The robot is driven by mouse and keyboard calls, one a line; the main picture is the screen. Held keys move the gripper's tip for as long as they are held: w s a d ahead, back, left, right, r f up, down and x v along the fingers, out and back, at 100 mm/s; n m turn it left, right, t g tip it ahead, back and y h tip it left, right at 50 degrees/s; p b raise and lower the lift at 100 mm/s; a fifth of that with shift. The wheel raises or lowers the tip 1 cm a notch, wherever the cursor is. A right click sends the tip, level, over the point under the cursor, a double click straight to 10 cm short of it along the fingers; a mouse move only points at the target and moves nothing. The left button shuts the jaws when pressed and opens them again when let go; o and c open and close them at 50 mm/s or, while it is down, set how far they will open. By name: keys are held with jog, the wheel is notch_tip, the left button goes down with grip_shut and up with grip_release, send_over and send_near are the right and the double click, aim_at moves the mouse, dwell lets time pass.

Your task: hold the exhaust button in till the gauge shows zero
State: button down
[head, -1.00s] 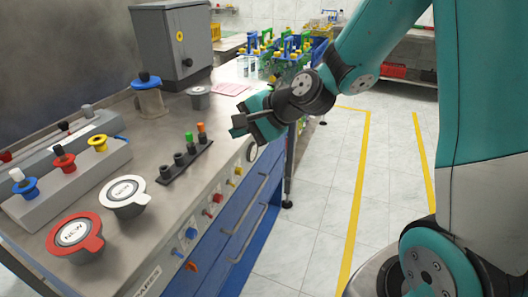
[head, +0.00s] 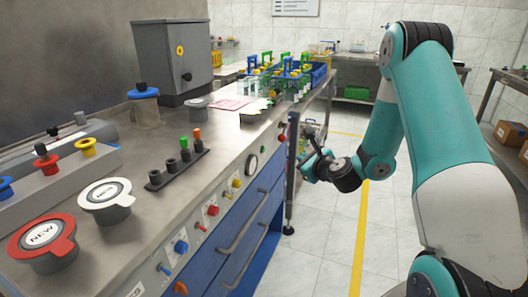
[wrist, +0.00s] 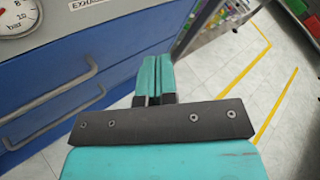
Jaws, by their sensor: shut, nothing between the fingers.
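The round white pressure gauge (head: 251,164) is on the bench's front panel in the head view. In the wrist view, part of its dial (wrist: 15,14) shows at the top left with "8", "10" and "bar"; I cannot read the needle. A label beginning "EXH" (wrist: 86,4) is cut off by the wrist view's top edge. A small red button (head: 282,137) sits right of the gauge in the head view; its own label is unreadable. My gripper (head: 308,165) is in front of the bench, right of the panel and apart from it. Its teal fingers (wrist: 154,60) are together and empty.
Blue drawers (head: 235,230) with protruding grey handles (head: 238,236) lie below the panel. Several coloured knobs line the panel left of the gauge. A blue crate of bottles (head: 318,74) stands at the bench's far end. The floor (head: 315,240) right of the bench is clear.

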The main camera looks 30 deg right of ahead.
aim_at(263, 150)
jog(key=w+a+p, duration=0.5)
jog(key=w+p, duration=0.2)
jog(key=p, duration=0.6)
jog(key=shift+a, duration=0.2)
jog(key=shift+w+a+r+p, duration=0.15)
jog(key=shift+a+p, duration=0.1)
jog(key=shift+p, duration=0.45)
dwell(1.3)
jog(key=shift+w, duration=0.15)
